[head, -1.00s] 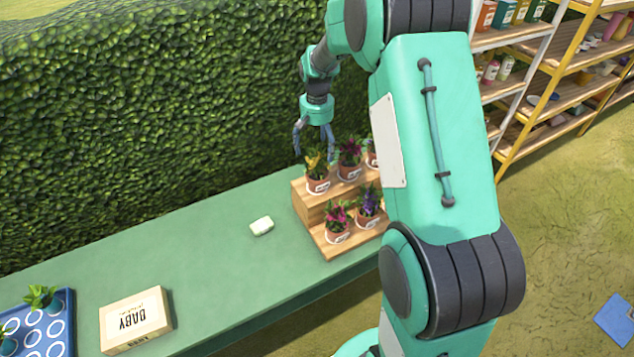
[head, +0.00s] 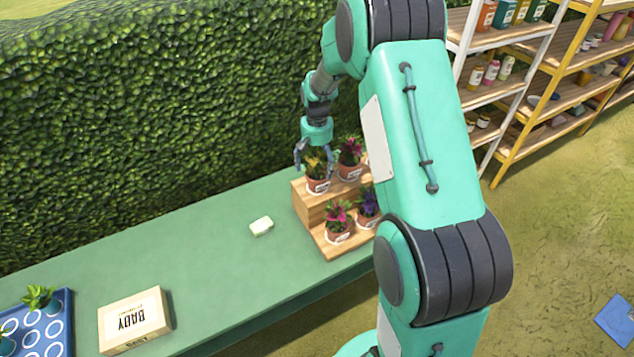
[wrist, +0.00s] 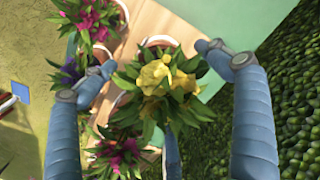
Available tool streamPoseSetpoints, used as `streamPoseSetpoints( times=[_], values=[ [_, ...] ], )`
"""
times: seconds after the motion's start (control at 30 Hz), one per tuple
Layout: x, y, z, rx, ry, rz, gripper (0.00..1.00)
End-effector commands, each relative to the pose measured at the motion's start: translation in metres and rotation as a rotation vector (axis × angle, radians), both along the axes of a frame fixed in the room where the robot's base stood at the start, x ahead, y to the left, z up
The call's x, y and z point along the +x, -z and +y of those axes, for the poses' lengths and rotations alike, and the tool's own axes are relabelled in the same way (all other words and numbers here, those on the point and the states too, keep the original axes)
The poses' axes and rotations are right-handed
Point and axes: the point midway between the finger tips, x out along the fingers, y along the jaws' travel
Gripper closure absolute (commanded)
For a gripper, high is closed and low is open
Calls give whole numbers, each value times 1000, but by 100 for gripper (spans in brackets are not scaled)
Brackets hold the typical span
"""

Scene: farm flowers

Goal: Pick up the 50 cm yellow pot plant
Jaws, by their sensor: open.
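The yellow pot plant shows in the wrist view as yellow blooms (wrist: 162,76) over green leaves, between my open fingers. In the head view its terracotta pot (head: 318,185) with a white label stands on the upper step of the wooden stand, at the left end. My gripper (head: 316,168) points down around the plant's foliage, above the pot. In the wrist view my gripper (wrist: 160,62) has fingers to the left and right of the flower, apart from each other. The pot is mostly hidden there by leaves.
A magenta plant (head: 351,152) stands close to the right on the same step. A pink plant (head: 338,218) and a purple plant (head: 367,202) stand on the lower step of the wooden stand (head: 308,210). A small pale block (head: 261,226) lies on the green table (head: 205,235). A hedge (head: 150,110) rises behind.

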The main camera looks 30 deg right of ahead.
Motion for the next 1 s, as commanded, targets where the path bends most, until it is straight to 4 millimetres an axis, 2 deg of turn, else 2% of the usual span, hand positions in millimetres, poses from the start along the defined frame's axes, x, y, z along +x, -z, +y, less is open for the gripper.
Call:
streamPoseSetpoints(
  times=[0.17,0.6,1.0],
  values=[
    [0,6,0,0,0,1,11],
    [-1,50,-1,1,0,2,11],
    [-1,52,-1,0,0,0,11]
  ],
)
